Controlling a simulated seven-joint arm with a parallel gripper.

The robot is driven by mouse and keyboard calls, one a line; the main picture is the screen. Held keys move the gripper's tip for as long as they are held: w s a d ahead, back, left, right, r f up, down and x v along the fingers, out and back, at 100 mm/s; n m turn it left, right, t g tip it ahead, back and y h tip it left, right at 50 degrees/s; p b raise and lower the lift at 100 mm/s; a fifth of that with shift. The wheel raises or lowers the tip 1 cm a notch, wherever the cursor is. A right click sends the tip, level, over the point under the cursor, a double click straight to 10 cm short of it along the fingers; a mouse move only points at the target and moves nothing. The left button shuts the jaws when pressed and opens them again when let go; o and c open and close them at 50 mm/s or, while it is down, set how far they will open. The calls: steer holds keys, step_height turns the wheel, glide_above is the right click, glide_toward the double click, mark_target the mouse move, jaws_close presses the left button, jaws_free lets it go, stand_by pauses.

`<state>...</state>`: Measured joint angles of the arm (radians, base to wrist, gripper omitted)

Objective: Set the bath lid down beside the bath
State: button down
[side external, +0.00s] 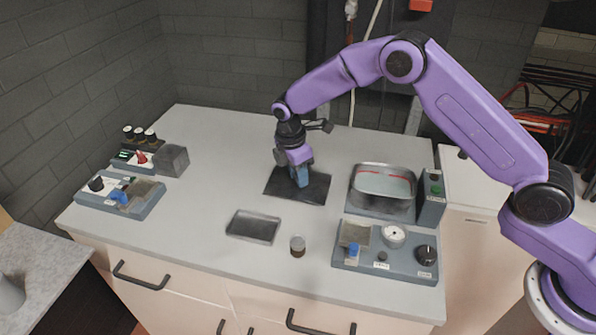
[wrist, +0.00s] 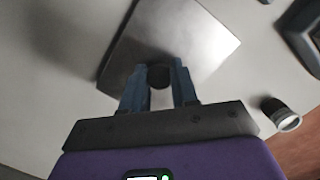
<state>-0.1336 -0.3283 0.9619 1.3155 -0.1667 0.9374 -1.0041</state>
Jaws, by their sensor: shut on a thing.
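The bath (side external: 384,182) is an open metal basin with clear liquid, in the right part of the side view. The bath lid (side external: 312,190) is a dark flat plate left of the bath, level and at or just above the worktop; I cannot tell whether it touches. In the wrist view the lid (wrist: 190,35) is grey with a round black knob (wrist: 159,76). My gripper (side external: 300,180) points down over the lid's middle. In the wrist view its blue fingers (wrist: 159,82) are shut on the knob, one on each side.
A shallow metal tray (side external: 253,227) and a small dark-and-light jar (side external: 297,246) stand in front of the lid. A grey-blue control unit (side external: 385,258) sits at the front right. More devices (side external: 120,192) stand at the left. The worktop behind the lid is clear.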

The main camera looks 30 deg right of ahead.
mark_target(289, 188)
steer(key=shift+f, duration=0.35)
steer(key=c, duration=0.8)
jaws_free()
steer(key=a+r, duration=0.1)
steer(key=r, duration=1)
steer(key=a+r, duration=0.1)
steer(key=r, duration=0.5)
steer(key=shift+a+r, duration=0.1)
steer(key=shift+a, duration=0.2)
